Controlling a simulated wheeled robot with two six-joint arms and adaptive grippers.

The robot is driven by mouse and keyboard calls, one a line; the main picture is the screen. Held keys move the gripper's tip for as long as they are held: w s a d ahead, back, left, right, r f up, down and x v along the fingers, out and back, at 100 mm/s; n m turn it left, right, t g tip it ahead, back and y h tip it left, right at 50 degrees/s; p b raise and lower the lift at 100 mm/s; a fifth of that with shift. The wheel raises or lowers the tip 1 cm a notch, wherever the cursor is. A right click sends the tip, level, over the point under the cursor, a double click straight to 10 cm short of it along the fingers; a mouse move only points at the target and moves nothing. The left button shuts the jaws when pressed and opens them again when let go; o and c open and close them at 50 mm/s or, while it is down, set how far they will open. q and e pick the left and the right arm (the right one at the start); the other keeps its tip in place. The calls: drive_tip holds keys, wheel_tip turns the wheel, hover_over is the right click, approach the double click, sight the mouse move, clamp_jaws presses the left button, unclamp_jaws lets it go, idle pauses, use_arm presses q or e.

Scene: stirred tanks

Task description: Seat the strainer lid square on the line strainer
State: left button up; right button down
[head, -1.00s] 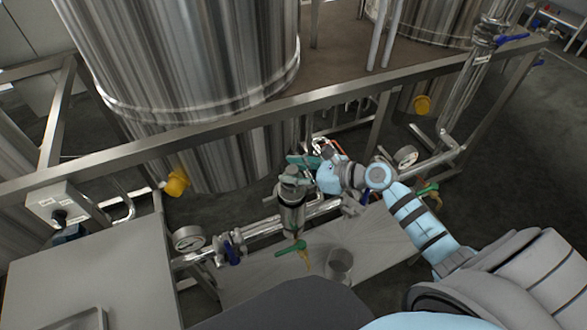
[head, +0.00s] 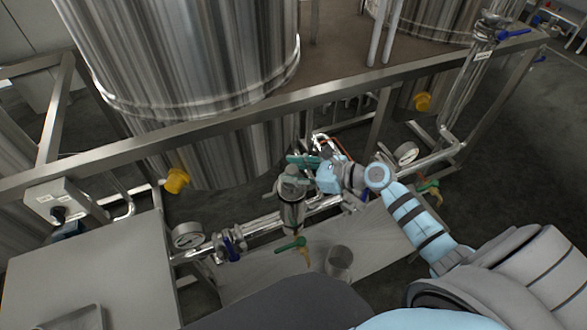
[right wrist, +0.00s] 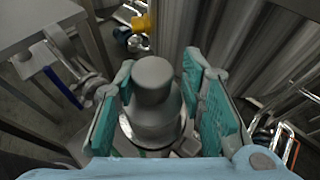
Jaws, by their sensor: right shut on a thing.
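The line strainer (head: 292,217) is a grey metal vessel standing upright in the pipe run, in the middle of the head view. The strainer lid (right wrist: 152,82) is a round grey cap with a narrower top. My right gripper (head: 298,171) reaches in from the right at the top of the strainer. Its teal fingers are shut on the lid, one on each side in the right wrist view (right wrist: 160,108). The lid is over the strainer's mouth; its lower edge is partly hidden, so I cannot tell whether it sits flush. My left gripper is not in view.
A green-handled valve (head: 291,244) is below the strainer. A pressure gauge (head: 188,236) and a blue-handled valve (head: 231,246) are to its left. A metal cup (head: 339,262) stands on the grey shelf at right. A large steel tank (head: 190,60) and frame rail are behind.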

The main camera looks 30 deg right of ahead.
drive_tip(key=shift+f+b, duration=0.35)
drive_tip(key=shift+f, duration=0.4)
drive_tip(key=c, duration=1)
unclamp_jaws()
drive_tip(key=shift+o, duration=0.2)
drive_tip(key=v, duration=1.2)
drive_tip(key=shift+s+f, duration=0.1)
